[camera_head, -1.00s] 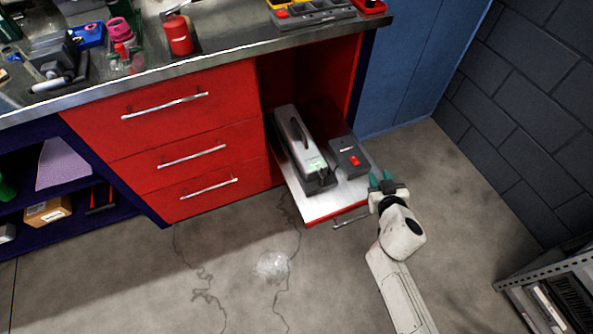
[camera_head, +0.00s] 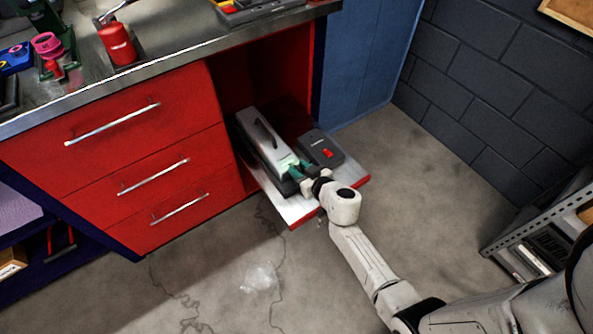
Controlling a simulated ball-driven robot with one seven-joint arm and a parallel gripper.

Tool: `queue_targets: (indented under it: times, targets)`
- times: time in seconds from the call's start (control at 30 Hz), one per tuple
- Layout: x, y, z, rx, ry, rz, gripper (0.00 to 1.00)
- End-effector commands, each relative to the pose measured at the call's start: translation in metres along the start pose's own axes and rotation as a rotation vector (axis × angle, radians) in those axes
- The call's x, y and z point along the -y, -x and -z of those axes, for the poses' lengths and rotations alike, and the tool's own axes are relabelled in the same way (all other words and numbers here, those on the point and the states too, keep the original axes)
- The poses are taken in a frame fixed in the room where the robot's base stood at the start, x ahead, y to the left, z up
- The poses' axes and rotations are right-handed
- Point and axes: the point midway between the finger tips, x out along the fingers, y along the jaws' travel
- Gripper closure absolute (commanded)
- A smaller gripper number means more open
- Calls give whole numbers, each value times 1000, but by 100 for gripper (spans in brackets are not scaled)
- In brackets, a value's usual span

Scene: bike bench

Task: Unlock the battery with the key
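The battery (camera_head: 258,138) is a long silver and black case with a dark handle on top. It lies on the pulled-out tray (camera_head: 298,211) of the red bench. A small pale green glow shows at its near end. The arm hides part of the near end. I cannot tell whether the fingers are open or shut. I cannot make out a key or the lock.
A dark box with a red switch (camera_head: 321,147) sits on the tray right of the battery. Red drawers (camera_head: 120,130) stand to the left. A metal shelf (camera_head: 540,240) is at the right. The floor in front is clear apart from a clear crumpled patch (camera_head: 259,278).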

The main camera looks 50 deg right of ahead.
Motion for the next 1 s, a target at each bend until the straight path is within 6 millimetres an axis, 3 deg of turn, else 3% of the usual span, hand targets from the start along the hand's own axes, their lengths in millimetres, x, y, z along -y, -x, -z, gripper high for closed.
queue_targets:
  times: [0.2, 0.53, 0.87, 1.0]
  targets:
    - [1, -19, -1, 0, -1, 1, 68]
    - [0, -20, 0, 0, 0, 1, 69]
    - [0, -20, 0, 0, 0, 1, 100]
    - [0, -20, 0, 0, 0, 1, 100]
